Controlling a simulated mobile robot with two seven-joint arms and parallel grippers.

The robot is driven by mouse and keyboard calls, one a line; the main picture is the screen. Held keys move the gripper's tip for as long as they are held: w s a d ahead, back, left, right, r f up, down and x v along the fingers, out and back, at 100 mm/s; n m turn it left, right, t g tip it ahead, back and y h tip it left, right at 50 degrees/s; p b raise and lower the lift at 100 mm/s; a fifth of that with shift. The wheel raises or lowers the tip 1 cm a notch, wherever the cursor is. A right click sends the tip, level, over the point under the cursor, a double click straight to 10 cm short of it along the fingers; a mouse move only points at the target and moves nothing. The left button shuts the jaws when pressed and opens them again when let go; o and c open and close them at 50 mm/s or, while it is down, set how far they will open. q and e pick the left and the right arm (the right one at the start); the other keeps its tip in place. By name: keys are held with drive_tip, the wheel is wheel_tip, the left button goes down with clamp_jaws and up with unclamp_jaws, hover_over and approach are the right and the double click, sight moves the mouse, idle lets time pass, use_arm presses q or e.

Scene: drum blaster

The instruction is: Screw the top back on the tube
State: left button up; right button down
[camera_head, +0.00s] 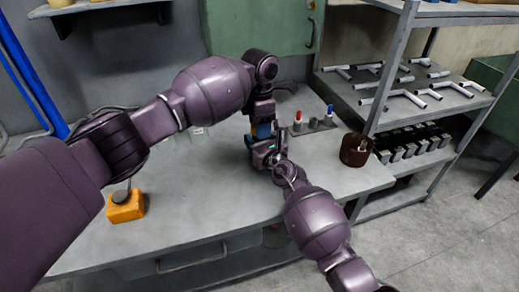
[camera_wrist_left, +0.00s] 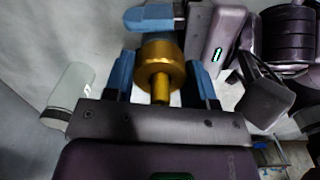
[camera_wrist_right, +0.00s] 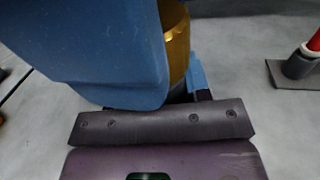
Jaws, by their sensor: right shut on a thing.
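The gold top (camera_wrist_left: 162,70), a round cap with a stem, lies between the two blue fingers of my left gripper (camera_wrist_left: 162,85) in the left wrist view. The fingers flank the cap closely, with a thin gap visible on its left side. My right gripper (camera_head: 267,148) meets the left one over the table in the head view. In the right wrist view a gold cylindrical part (camera_wrist_right: 176,42) shows behind a large blue finger. My right gripper is shut on the tube, which is mostly hidden by the fingers.
A grey stand (camera_head: 315,128) with red- and blue-tipped cylinders stands behind and right of the grippers. A brown pot (camera_head: 352,152) is near the table's right edge. The front of the table (camera_head: 200,225) is clear.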

use_arm(q)
drive_tip(key=shift+c, duration=1.2)
drive_tip(key=m, duration=1.1)
drive_tip(key=shift+m, duration=0.4)
drive_tip(key=m, duration=0.5)
drive_tip(key=shift+f, duration=0.1)
drive_tip(key=m, duration=0.6)
drive_tip(key=o, duration=1)
